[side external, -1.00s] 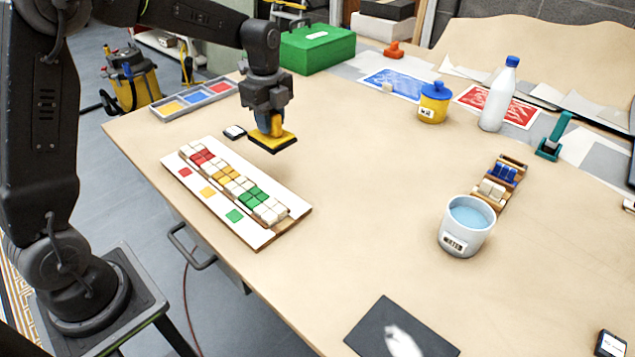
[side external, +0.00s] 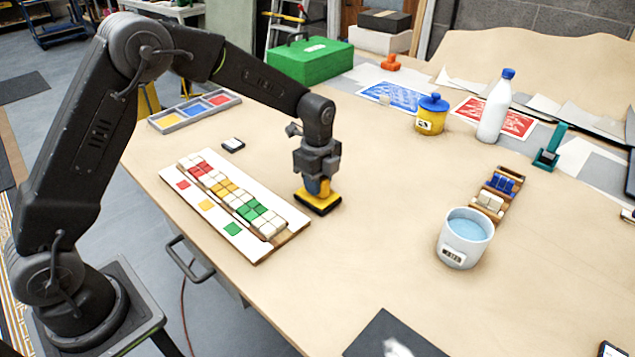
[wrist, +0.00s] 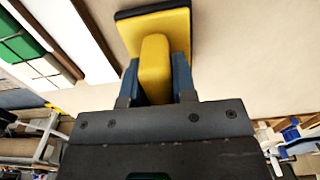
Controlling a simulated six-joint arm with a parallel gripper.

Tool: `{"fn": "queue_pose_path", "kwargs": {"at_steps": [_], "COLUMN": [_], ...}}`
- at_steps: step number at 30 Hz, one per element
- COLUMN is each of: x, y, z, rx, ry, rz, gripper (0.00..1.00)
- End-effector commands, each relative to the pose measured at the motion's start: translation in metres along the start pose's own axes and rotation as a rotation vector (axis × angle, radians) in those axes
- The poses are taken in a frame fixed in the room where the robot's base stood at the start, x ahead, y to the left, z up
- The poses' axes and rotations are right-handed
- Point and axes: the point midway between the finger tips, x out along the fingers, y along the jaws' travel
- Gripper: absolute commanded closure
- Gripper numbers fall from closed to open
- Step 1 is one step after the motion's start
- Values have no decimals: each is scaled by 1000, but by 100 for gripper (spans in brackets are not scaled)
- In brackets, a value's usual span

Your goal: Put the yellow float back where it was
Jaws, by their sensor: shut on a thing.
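The yellow float (side external: 320,198) has a flat yellow plate on a dark base and a yellow handle. My gripper (side external: 318,185) points down and is shut on that handle, right of the mosaic panel. In the wrist view the float (wrist: 178,25) sticks out between the two blue fingers of my gripper (wrist: 155,85). The float looks level and is at or just above the table; I cannot tell whether it touches. The mosaic panel (side external: 268,252) is a white board with rows of red, yellow, green and white tiles.
A white bucket of water (side external: 447,248) stands to the right, beside a wooden tile rack (side external: 504,206). A yellow jar (side external: 430,124) and white bottle (side external: 494,112) stand behind. A grey colour tray (side external: 176,119) lies at back left. The table between float and bucket is clear.

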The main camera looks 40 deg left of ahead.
Motion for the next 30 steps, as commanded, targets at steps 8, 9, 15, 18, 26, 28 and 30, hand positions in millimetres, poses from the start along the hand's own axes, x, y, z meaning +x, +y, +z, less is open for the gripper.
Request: {"fn": "queue_pose_path", "kwargs": {"at_steps": [8, 9, 15, 18, 26, 28, 30], "x": [4, 4, 7, 7, 7, 5, 1], "y": [0, 0, 0, 0, 0, 0, 0], "z": [0, 0, 0, 0, 0, 0, 0], "rx": [0, 0, 0, 0, 0, 0, 0], "ry": [0, 0, 0, 0, 0, 0, 0], "rz": [-2, -1, 0, 0, -1, -1, -3], "gripper": [94, 94, 65, 55, 49, 49, 49]}}
